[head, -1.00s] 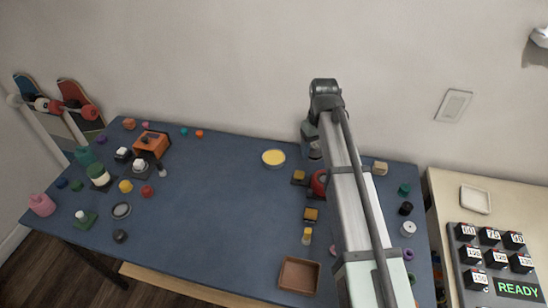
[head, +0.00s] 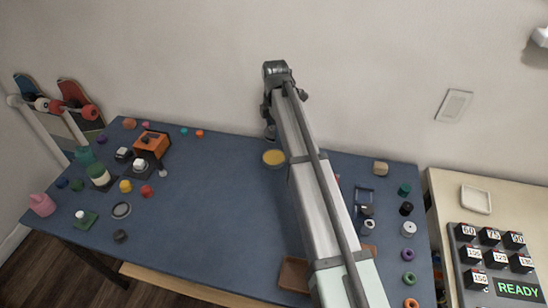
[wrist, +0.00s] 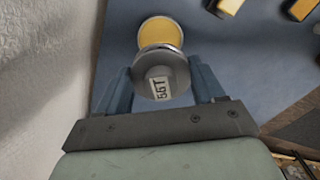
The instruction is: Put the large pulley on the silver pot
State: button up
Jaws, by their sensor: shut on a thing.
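The large pulley (wrist: 160,77) is a grey metal disc with a white label that reads 56T. My gripper (wrist: 160,88) is shut on it, with a blue finger at each side in the wrist view. The silver pot (wrist: 179,44) has a yellow top and lies just beyond the pulley, partly covered by it. The pulley cannot be made out in the head view. I cannot tell whether pulley and pot touch.
An orange device (head: 152,144) and several small parts stand at the far left. A brown tray (head: 294,275) is at the front, partly hidden by my arm. Several round parts line the right edge.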

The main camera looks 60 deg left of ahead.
aim_at(275, 157)
jog(key=shift+n, duration=0.9)
jog(key=shift+f, duration=5)
jog(key=shift+f, duration=0.15)
jog(key=o, duration=1)
jog(key=shift+o, duration=0.2)
notch_tip(275, 157, up, 12)
jog(key=shift+r, duration=0.2)
